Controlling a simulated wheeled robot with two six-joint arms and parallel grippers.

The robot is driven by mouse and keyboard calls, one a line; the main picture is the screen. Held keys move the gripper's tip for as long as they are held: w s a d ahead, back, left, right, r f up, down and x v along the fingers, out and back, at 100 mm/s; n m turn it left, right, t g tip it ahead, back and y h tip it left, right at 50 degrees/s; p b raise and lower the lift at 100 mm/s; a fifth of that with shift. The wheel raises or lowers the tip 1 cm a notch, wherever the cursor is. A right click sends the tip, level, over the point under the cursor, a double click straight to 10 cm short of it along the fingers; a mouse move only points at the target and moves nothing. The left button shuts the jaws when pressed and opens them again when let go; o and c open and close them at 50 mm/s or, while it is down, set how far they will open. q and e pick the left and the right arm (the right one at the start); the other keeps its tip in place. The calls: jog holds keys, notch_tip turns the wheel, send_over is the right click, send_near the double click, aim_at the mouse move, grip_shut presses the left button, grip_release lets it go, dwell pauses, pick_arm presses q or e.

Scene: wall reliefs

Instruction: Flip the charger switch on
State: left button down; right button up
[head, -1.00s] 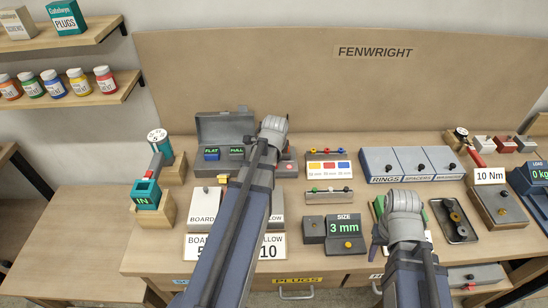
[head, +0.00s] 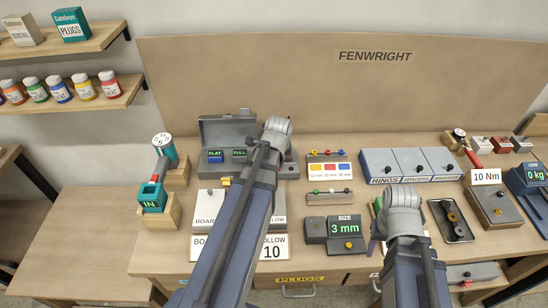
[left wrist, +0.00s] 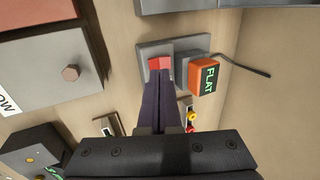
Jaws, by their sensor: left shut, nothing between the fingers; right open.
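In the left wrist view a red switch (left wrist: 160,63) sits on a grey plate (left wrist: 148,50). An orange block (left wrist: 203,76) with a green FLAT display stands right beside it, with a dark cable running off to the right. My left gripper (left wrist: 160,80) is shut and empty; its dark fingertips are at the near edge of the switch. I cannot tell whether they touch it. In the head view my left arm hides these fingers and most of the switch area. My right gripper (head: 385,240) is open over the right-centre of the bench, its fingers partly hidden by its wrist.
An open grey case (head: 225,128) with FLAT and FULL displays stands left of my left wrist. A 3 mm size box (head: 346,229) lies between my arms. Grey ring bins (head: 383,162) and a 10 Nm box (head: 497,205) are right.

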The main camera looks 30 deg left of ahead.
pick_arm(q)
jog(key=p+v, duration=0.8)
jog(key=v, duration=0.2)
jog(key=shift+s+r+p, duration=0.25)
jog(key=shift+p, duration=0.05)
jog(key=shift+d, duration=0.1)
jog(key=a+h, duration=0.1)
jog(key=w+a+h+p, duration=0.1)
jog(key=a+h, duration=0.1)
jog(key=w+a+r+h, duration=0.1)
jog(key=a, duration=0.1)
jog(key=shift+w+g, duration=0.2)
jog(key=shift+g, duration=0.1)
jog(key=shift+d+f, duration=0.1)
jog(key=shift+f, duration=0.05)
